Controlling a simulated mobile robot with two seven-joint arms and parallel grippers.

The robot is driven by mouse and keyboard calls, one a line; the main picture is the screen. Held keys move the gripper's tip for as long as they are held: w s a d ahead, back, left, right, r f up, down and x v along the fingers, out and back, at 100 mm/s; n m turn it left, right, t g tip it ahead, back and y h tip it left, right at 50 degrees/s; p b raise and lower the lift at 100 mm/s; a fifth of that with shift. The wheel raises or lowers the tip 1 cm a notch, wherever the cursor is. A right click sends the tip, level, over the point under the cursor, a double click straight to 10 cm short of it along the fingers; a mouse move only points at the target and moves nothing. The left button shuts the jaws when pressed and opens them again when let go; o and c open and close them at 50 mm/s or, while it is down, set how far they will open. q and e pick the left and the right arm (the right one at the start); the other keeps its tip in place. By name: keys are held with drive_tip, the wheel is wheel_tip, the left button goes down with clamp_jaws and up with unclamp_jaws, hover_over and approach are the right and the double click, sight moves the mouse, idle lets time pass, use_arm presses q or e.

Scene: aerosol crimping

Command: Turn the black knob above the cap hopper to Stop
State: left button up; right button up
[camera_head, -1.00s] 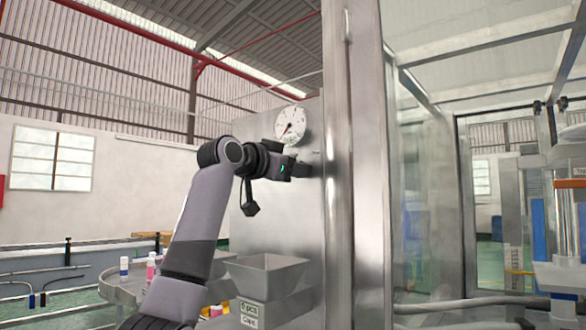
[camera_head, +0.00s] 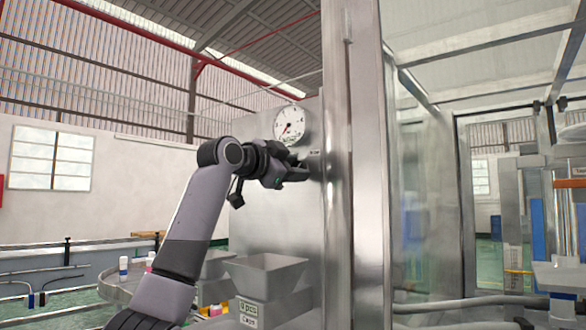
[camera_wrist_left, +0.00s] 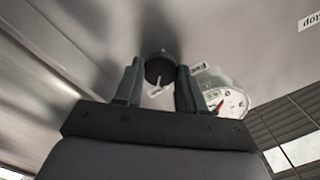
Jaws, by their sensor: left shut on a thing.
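The black knob (camera_wrist_left: 160,68) is on the grey metal panel, and in the left wrist view it sits between the two fingertips of my left gripper (camera_wrist_left: 158,80). The gripper is shut on the knob. In the head view my left gripper (camera_head: 302,172) reaches the panel just below the round gauge, and the knob is hidden there. The cap hopper (camera_head: 265,273) is an open grey metal bin below the gripper. My right gripper is not in view.
A white round gauge (camera_head: 289,124) with a red needle is just above the gripper. A steel post (camera_head: 366,170) and glass enclosure stand to the right. A second bin and a round table (camera_head: 122,287) with small bottles are at the lower left.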

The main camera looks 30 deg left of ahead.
use_arm(q)
drive_tip(key=o, duration=1.1)
drive_tip(key=shift+c, duration=0.2)
drive_tip(key=s+b, duration=0.3)
drive_tip(key=s, duration=0.4)
drive_tip(key=shift+a, duration=0.25)
